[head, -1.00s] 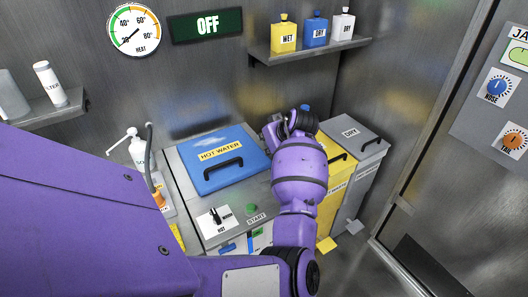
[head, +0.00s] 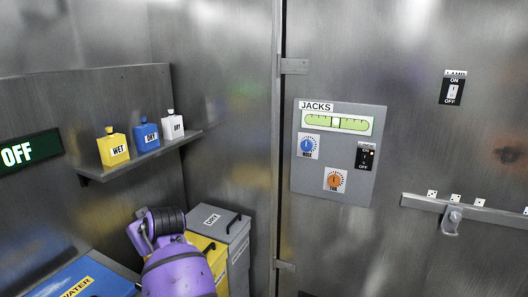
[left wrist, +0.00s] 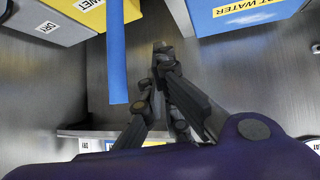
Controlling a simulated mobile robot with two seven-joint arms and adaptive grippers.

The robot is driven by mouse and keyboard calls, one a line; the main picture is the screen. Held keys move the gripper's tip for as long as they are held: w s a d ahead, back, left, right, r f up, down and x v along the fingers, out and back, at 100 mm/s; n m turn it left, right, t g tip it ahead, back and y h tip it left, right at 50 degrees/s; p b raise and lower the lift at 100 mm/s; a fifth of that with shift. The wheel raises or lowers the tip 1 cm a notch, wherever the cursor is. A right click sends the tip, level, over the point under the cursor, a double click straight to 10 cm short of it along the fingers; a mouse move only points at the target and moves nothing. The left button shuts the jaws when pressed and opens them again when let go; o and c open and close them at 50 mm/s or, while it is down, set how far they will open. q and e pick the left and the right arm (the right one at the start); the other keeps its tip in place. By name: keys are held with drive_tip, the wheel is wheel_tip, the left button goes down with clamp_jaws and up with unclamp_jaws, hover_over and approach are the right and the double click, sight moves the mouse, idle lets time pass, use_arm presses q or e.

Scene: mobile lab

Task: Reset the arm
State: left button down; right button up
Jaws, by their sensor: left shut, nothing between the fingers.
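My left gripper (left wrist: 157,78) shows in the left wrist view with its dark fingers shut and nothing between them. A long blue bar (left wrist: 117,55) stands beside the fingers on the left, apart from them; I cannot tell what it belongs to. In the head view my purple arm with its dark wrist part rises at the bottom, in front of the bins; the fingers cannot be made out there. My right gripper is not in view.
The blue hot water lid (head: 85,280) is at bottom left, with yellow (head: 208,252) and grey (head: 228,228) bins beside the arm. A shelf (head: 150,158) holds three bottles. The jacks panel (head: 335,185) and a latch bar (head: 425,204) are on the right wall.

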use_arm(q)
drive_tip(key=w+d+m+t+h, duration=0.1)
drive_tip(key=w+d+m+t, duration=0.1)
drive_tip(key=d+m+t, duration=0.25)
drive_tip(key=s+d+f+m+t+h, duration=0.35)
drive_tip(key=s+d+f+m, duration=0.25)
drive_tip(key=s+f, duration=0.5)
drive_tip(key=s+d+f+g+h, duration=0.1)
drive_tip(key=s+d+f+g, duration=0.1)
drive_tip(key=s+f, duration=0.5)
drive_tip(key=s+d+f+g+h+p, duration=0.1)
drive_tip(key=s+f, duration=0.6)
drive_tip(key=s, duration=0.9)
drive_tip(key=s+d+f+g+h, duration=0.1)
drive_tip(key=s+d+f+g, duration=0.1)
drive_tip(key=s+f, duration=0.5)
drive_tip(key=s+m+g, duration=0.1)
drive_tip(key=s, duration=0.3)
drive_tip(key=shift+s+d+h, duration=0.3)
drive_tip(key=shift+d+h, duration=0.05)
